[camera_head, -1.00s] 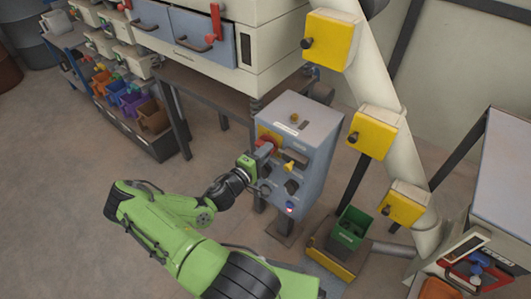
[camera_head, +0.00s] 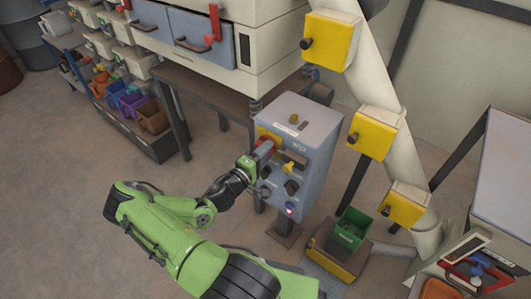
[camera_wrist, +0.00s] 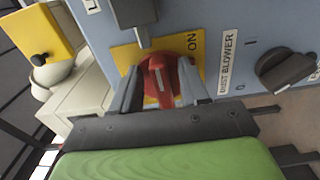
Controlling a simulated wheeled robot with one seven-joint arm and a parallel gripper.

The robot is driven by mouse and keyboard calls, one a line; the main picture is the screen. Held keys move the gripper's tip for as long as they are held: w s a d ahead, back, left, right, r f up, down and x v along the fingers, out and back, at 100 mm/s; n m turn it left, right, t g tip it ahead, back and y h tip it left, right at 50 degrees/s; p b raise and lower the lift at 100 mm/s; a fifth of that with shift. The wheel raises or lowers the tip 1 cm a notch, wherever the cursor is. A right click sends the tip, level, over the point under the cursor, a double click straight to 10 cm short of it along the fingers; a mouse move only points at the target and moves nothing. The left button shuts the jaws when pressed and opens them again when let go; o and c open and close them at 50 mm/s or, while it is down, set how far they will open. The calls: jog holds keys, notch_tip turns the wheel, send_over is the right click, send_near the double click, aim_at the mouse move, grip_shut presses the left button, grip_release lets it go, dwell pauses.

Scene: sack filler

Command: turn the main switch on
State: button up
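The main switch is a red rotary knob (camera_wrist: 160,78) on a yellow plate (camera_wrist: 125,58), with an ON label near it in the wrist view. In the head view the red knob (camera_head: 268,143) is on the front of a grey control box, partly hidden by my gripper. My gripper (camera_wrist: 161,66) is at the knob with one finger on each side of it. The fingers are apart, and it is hard to see whether either touches the red handle. The knob's handle lies roughly in line with the fingers.
The grey control box (camera_head: 315,130) also carries dark knobs, a yellow switch and a lit lamp (camera_head: 289,210). In the wrist view a dark knob (camera_wrist: 288,72) stands right of the DUST BLOWER label. A green bin (camera_head: 350,229) is right of the box. Floor to the left is clear.

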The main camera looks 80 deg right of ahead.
jog(key=p+v, duration=0.1)
jog(key=v, duration=1.5)
jog(key=shift+p, duration=0.4)
jog(key=shift+d, duration=0.1)
